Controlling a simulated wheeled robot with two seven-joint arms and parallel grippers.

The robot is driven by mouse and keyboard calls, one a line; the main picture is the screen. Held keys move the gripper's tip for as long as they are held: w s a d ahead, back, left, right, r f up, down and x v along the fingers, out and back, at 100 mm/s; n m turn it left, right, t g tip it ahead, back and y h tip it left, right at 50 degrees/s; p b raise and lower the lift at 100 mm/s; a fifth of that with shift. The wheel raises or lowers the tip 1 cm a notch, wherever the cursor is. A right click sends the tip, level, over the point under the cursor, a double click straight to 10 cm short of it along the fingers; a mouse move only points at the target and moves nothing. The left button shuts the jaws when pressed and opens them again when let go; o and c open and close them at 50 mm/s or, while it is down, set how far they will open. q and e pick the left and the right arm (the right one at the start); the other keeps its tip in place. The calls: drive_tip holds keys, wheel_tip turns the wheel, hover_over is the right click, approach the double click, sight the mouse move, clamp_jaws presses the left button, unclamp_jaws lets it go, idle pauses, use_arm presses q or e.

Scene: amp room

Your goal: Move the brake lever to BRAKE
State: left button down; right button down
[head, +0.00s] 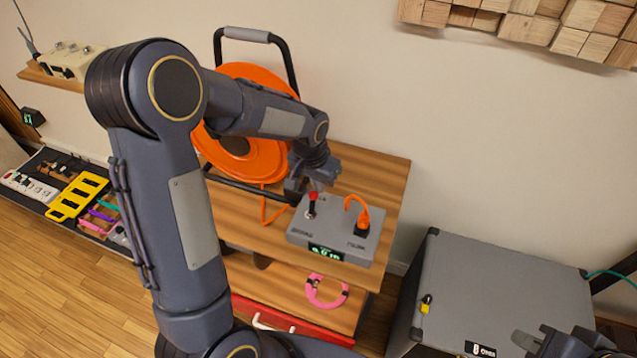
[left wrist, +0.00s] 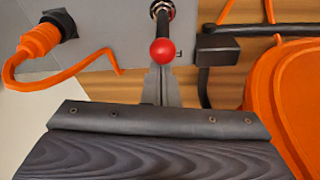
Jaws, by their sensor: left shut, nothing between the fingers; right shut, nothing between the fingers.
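The brake lever has a red knob (head: 313,196) on a short dark shaft. It stands on the left part of a grey control box (head: 337,252) on a wooden table. The red knob (left wrist: 163,52) also shows in the left wrist view. My left gripper (head: 319,184) is shut and empty, just behind the knob in the head view. In the left wrist view its closed fingertips (left wrist: 160,80) are right by the knob and partly hidden by it; I cannot tell whether they touch. The box's labels are too small to read. My right gripper (head: 560,343) is shut at the bottom right edge, partly cut off.
An orange cable reel (head: 262,160) stands behind and left of the box. An orange plug (head: 362,218) with a cable sits on the box's right side. A pink ring (head: 326,303) lies on the lower shelf. A large grey case (head: 500,280) stands to the right.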

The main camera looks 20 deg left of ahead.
sight(316, 192)
use_arm(q)
drive_tip(key=shift+s+b, duration=0.2)
drive_tip(key=shift+b, duration=0.15)
drive_tip(key=shift+s+t+b, duration=0.3)
drive_tip(key=shift+t+b, duration=0.4)
drive_tip(key=shift+b, duration=0.6)
drive_tip(key=s+t+b, duration=0.1)
drive_tip(key=t+b, duration=0.1)
drive_tip(key=b, duration=0.3)
drive_tip(key=s+t+b, duration=0.1)
drive_tip(key=b, duration=0.5)
drive_tip(key=shift+s+d+f+t, duration=0.1)
drive_tip(key=shift+s+t, duration=0.25)
drive_tip(key=shift+t, duration=0.05)
drive_tip(key=shift+s+r, duration=0.25)
drive_tip(key=shift+r, duration=0.55)
drive_tip(key=shift+w+p, duration=0.25)
drive_tip(key=shift+p, duration=0.05)
drive_tip(key=shift+s+r, duration=0.1)
drive_tip(key=shift+r, duration=0.05)
drive_tip(key=shift+r+p, duration=0.5)
drive_tip(key=shift+r, duration=0.05)
